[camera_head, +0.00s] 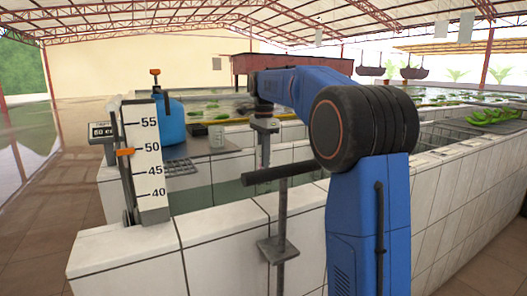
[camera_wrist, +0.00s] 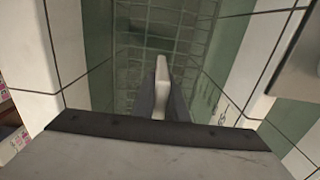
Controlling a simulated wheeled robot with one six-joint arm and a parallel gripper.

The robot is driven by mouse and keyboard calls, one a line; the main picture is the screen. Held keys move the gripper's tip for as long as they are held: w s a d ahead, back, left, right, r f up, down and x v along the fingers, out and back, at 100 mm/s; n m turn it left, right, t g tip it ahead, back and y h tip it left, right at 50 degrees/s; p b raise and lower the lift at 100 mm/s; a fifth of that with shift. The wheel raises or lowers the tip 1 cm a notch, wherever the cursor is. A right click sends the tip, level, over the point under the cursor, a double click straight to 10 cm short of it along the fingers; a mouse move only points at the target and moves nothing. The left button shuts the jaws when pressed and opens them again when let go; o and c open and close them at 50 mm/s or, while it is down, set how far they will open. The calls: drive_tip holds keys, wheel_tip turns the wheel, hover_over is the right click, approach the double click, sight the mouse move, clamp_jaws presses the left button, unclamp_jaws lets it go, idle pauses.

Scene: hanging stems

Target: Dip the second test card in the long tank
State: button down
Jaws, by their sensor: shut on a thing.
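My gripper (camera_wrist: 165,112) points down over the white-tiled long tank (camera_head: 225,240), in the wrist view. Its dark fingers are shut on a thin white piece, which I take to be the test card (camera_wrist: 161,68), seen nearly edge-on. Green inner tiles of the tank (camera_wrist: 205,25) show below and around it. I cannot tell whether the card's lower end touches the water. In the head view my gripper (camera_head: 264,150) hangs above the tank opening, and the card cannot be made out there.
A white scale board (camera_head: 149,160) with an orange pointer stands on the tank's left rim. A blue canister (camera_head: 171,124) stands behind it. Green bananas (camera_head: 494,116) lie at the right.

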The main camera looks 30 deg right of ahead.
wheel_tip(320, 180, down, 11)
drive_tip(key=shift+f, duration=0.2)
idle(0.7)
idle(1.4)
wheel_tip(320, 180, up, 27)
idle(2.0)
idle(1.0)
